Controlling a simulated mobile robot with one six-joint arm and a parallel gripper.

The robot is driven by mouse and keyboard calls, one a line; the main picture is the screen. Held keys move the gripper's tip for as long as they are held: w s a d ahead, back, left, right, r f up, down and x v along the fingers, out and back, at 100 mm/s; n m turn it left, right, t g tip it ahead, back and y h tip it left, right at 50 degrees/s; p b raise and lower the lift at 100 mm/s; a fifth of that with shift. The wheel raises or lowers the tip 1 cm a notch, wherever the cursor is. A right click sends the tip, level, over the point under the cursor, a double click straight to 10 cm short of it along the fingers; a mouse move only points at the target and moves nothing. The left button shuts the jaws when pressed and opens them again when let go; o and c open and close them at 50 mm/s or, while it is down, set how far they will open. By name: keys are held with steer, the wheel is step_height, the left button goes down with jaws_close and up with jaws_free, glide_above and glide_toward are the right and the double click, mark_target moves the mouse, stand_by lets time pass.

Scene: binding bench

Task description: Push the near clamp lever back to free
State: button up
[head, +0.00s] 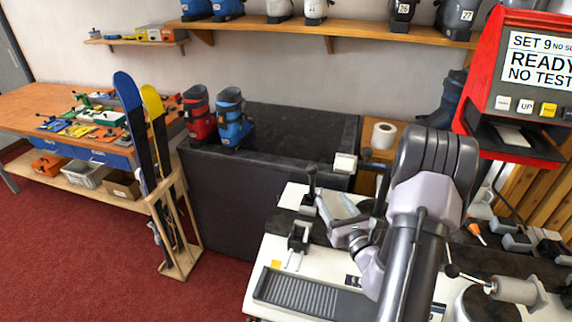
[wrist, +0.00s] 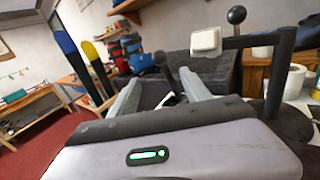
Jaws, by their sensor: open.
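A black clamp lever (head: 311,180) stands roughly upright with its knob up, at the back left of the white bench (head: 252,298). A dark clamp body (head: 298,238) sits below and in front of it. My gripper (head: 331,208) is open and empty, just right of this lever. In the wrist view the black lever (wrist: 161,62) shows beyond and between the two grey fingers (wrist: 162,84). I cannot tell whether a finger touches it. A second black ball knob (head: 367,153) stands behind, near a white block (head: 345,163) on a dark bar. The gripper hides part of the bench.
A dark grey counter (head: 220,195) with red (head: 198,115) and blue (head: 232,120) boots stands behind. A rack with skis (head: 130,115) is at left. My arm covers the bench's middle. A silver cylinder (head: 515,290) with a black knob and a red tester (head: 490,80) are at right.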

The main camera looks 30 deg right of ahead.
mark_target(314, 173)
steer(key=x, duration=1.6)
steer(key=shift+w+d, duration=0.15)
jaws_close()
stand_by(0.5)
